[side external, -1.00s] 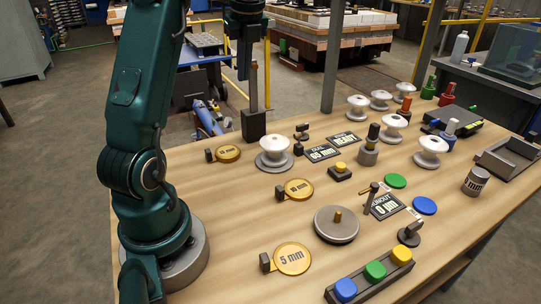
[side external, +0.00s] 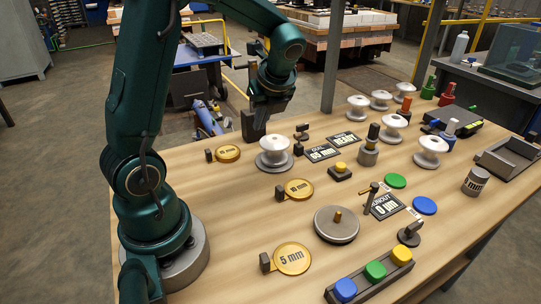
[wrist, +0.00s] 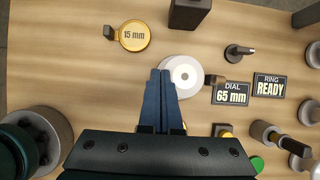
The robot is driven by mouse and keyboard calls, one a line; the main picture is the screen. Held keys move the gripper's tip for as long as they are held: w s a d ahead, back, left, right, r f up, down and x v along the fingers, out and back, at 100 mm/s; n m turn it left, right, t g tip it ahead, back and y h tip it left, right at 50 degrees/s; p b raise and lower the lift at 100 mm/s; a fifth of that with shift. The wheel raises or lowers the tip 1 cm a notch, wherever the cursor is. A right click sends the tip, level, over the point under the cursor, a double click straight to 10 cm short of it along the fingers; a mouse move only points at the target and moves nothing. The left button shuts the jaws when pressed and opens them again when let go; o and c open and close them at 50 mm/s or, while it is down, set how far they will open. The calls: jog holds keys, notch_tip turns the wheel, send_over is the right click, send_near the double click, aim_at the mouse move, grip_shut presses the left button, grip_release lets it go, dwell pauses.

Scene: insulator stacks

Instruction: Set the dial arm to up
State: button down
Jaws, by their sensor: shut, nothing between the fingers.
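The DIAL sign (wrist: 232,94), reading 65 mm, lies on the table to the right of a white insulator (wrist: 183,72). A small lever (wrist: 239,51) on a round base stands behind the sign, its handle pointing right in the wrist view. It also shows in the side view (side external: 302,131). A thin post with a brass-tipped side arm (side external: 370,196) stands by the RUNOUT sign. I cannot tell for certain which of these is the dial arm. My gripper (wrist: 161,74) is shut and empty, its tips left of the insulator in the wrist view.
A dark upright block (wrist: 188,14) stands behind the insulator, partly hidden by my gripper in the side view. A READY sign (wrist: 270,86), a 15 mm disc (wrist: 134,36) and a yellow button (side external: 340,167) lie around. More insulators (side external: 430,150) stand to the right.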

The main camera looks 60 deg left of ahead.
jog(key=f, duration=0.4)
jog(key=shift+d+f, duration=0.2)
jog(key=shift+d, duration=0.15)
jog(key=s+d+r+t, duration=0.2)
jog(key=d+r, duration=0.5)
jog(key=r, duration=0.5)
jog(key=s+d+f+n+t+h, duration=0.25)
jog(key=s+d+n+h, duration=0.25)
jog(key=s+d+n, duration=0.7)
jog(key=w+a+r+n+g+y, duration=0.25)
jog(key=w+a+r+y, duration=0.3)
jog(key=a, duration=0.35)
jog(key=w+a+r+n+g+y, duration=0.2)
jog(key=w+a+r+n+y, duration=0.3)
jog(key=a, duration=0.4)
jog(key=m+y, duration=0.2)
send_near(242, 66)
jog(key=shift+n+h, duration=0.25)
jog(key=x, duration=0.7)
jog(key=shift+r, duration=0.25)
